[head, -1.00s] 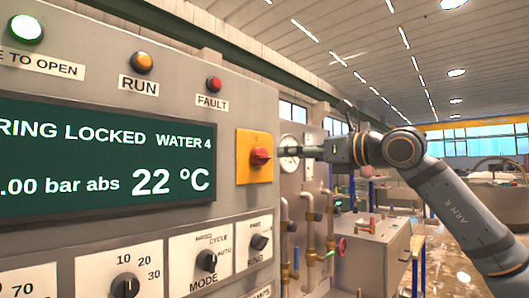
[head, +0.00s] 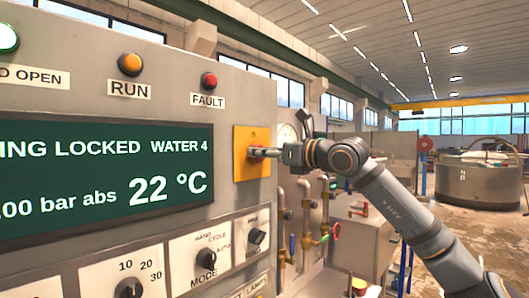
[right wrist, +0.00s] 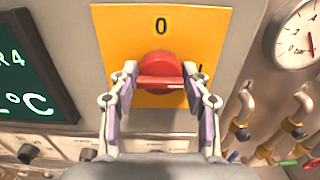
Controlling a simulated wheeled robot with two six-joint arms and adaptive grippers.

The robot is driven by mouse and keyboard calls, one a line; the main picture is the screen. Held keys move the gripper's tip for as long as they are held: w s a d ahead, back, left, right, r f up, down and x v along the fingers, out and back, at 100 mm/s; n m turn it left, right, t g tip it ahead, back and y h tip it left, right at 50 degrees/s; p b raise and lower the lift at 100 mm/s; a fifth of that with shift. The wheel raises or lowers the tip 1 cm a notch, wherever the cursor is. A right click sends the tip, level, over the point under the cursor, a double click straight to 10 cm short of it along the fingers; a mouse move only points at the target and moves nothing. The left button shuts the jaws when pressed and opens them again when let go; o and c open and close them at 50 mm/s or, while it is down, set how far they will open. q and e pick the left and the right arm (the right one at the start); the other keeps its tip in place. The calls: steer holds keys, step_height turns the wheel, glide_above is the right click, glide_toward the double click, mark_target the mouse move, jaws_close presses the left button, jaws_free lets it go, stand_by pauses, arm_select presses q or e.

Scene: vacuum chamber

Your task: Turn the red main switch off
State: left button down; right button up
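The red main switch (right wrist: 160,78) is a rotary knob on a yellow plate (right wrist: 112,42). In the right wrist view its handle lies level across the picture, with a "0" above it and a black mark, partly hidden, to its right. In the head view the yellow plate (head: 240,165) sits right of the display, and my gripper covers most of the knob. My right gripper (right wrist: 160,72) is open, with one finger on each side of the knob and its tips close to it. I cannot tell whether they touch. My left gripper is not in view.
The grey control panel (head: 190,52) carries a green display (head: 95,180), lamps and smaller black knobs (head: 206,258). A round gauge (right wrist: 292,35), pipes and valves stand right of the switch.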

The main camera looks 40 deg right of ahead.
steer(key=c, duration=0.6)
steer(key=shift+o, duration=0.2)
steer(key=n, duration=1.7)
steer(key=shift+a+f+n+b, duration=0.25)
steer(key=shift+f+n+b, duration=0.05)
steer(key=shift+n+b, duration=0.1)
steer(key=o, duration=1.2)
steer(key=shift+c, duration=0.2)
